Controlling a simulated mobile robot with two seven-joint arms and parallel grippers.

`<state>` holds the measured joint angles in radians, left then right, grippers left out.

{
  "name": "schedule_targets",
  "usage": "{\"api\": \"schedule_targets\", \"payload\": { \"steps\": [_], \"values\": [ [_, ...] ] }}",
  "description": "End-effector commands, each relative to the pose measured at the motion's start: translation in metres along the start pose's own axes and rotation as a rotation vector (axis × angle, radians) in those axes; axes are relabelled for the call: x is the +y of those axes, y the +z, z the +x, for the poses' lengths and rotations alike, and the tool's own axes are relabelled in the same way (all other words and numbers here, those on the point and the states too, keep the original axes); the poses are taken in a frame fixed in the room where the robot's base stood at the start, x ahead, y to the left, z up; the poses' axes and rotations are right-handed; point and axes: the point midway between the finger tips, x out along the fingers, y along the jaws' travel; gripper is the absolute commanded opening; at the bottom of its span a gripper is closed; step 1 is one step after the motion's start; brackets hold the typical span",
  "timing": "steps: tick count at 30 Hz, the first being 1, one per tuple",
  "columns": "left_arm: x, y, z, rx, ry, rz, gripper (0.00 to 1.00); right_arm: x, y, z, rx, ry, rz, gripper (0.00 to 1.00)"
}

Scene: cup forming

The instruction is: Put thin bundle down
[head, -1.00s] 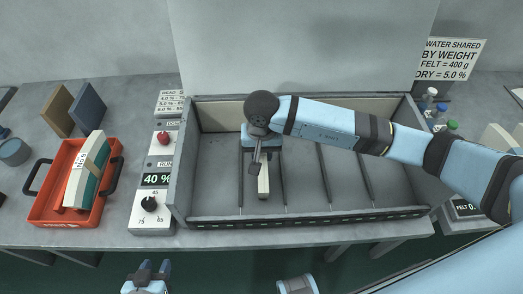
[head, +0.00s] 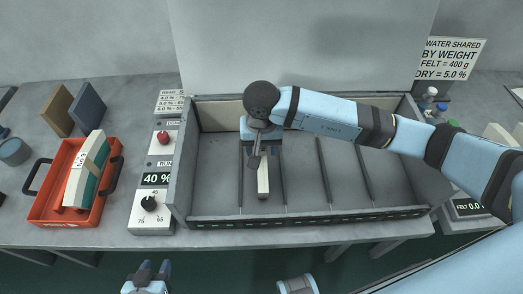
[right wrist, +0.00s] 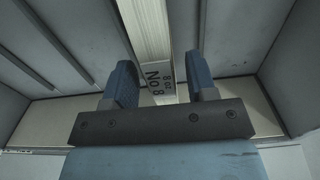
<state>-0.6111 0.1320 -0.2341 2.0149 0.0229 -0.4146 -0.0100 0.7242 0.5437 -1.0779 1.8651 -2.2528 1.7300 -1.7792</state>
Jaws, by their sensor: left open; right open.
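The thin bundle (head: 263,180) is a narrow cream-white bar lying lengthwise in a slot of the grey divided bin (head: 215,207). My right gripper (head: 264,150) is above its far end, pointing down, and hides that end. In the right wrist view the bundle (right wrist: 150,35) runs between the two blue fingers of my right gripper (right wrist: 163,88), with "No 8" printed near its end. The fingers are open, with a gap on either side of it. My left gripper (head: 147,272) is open and empty at the bottom edge, in front of the table.
A red tray (head: 48,215) at left holds a white and green bundle (head: 87,170). A control panel (head: 151,195) reading 40 % stands between tray and bin. Thin dividers (head: 324,175) split the bin; its right slots are empty. Small bottles (head: 431,93) stand at back right.

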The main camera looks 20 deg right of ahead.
Motion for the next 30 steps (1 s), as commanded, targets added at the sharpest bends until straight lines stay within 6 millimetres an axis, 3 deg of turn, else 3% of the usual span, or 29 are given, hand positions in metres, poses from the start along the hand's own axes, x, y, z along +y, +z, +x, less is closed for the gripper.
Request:
{"api": "schedule_targets", "payload": {
  "steps": [6, 13, 18, 30],
  "values": [
    [0.000, 0.006, 0.004, -0.005, 0.001, -0.004, 0.43, 0.000, -0.001, -0.049, 0.005, -0.001, -0.002, 0.52],
    [0.000, 0.007, 0.005, -0.006, 0.002, -0.008, 0.43, 0.000, -0.001, -0.086, 0.003, 0.000, -0.002, 0.52],
    [0.001, 0.006, 0.005, -0.006, 0.002, -0.010, 0.43, 0.000, 0.000, -0.097, 0.001, 0.000, -0.001, 0.52],
    [0.001, 0.005, 0.005, -0.005, 0.002, -0.010, 0.43, 0.000, 0.000, -0.097, 0.000, 0.001, 0.000, 0.52]
  ]
}}
